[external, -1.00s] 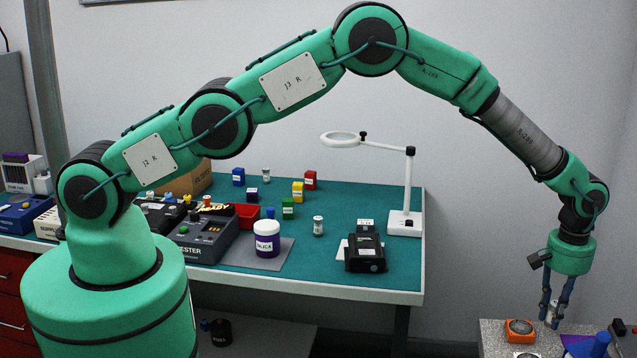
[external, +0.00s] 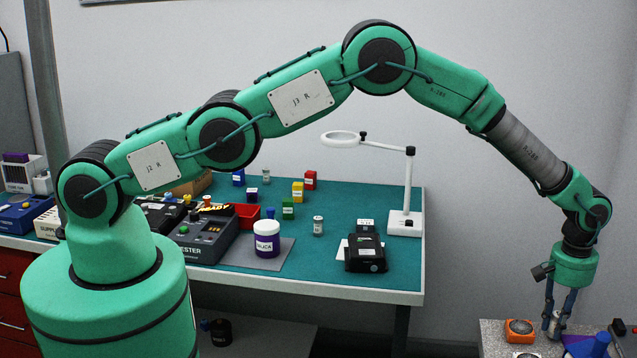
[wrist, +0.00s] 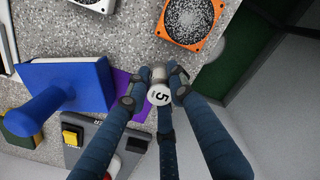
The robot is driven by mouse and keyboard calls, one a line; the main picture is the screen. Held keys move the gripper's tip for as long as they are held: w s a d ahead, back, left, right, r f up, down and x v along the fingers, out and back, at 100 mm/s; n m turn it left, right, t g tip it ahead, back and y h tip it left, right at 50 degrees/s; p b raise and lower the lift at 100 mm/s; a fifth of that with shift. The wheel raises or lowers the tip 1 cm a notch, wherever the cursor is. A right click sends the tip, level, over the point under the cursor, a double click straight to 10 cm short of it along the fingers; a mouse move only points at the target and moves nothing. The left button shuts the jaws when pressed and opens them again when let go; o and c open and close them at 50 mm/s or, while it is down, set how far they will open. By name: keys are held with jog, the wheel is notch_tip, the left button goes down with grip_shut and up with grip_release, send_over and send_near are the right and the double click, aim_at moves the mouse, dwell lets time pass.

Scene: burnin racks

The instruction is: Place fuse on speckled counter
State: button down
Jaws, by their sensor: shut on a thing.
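The fuse (wrist: 159,94) is a small silver-white cylinder with a "5" on its end, held between my fingers in the wrist view. In the external view the fuse (external: 553,325) shows as a pale shape between the fingers. My gripper (external: 555,327) is shut on it, low over the speckled counter (external: 492,338) at the lower right. The speckled counter (wrist: 135,50) also shows in the wrist view, grey with dark flecks. I cannot tell whether the fuse touches the counter.
An orange-framed fan (wrist: 192,20) lies near the counter's edge. A blue handled block (wrist: 75,85), a purple piece and a grey box with a yellow switch (wrist: 72,137) crowd close to my fingers. The teal bench (external: 340,270) stands to the left across a gap.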

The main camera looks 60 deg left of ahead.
aim_at(558, 314)
jog(key=shift+f, duration=0.3)
jog(key=c, duration=1.5)
grip_release()
jog(key=shift+f, duration=0.1)
notch_tip(558, 314, up, 12)
jog(key=shift+r, duration=0.15)
jog(key=shift+a+r, duration=0.1)
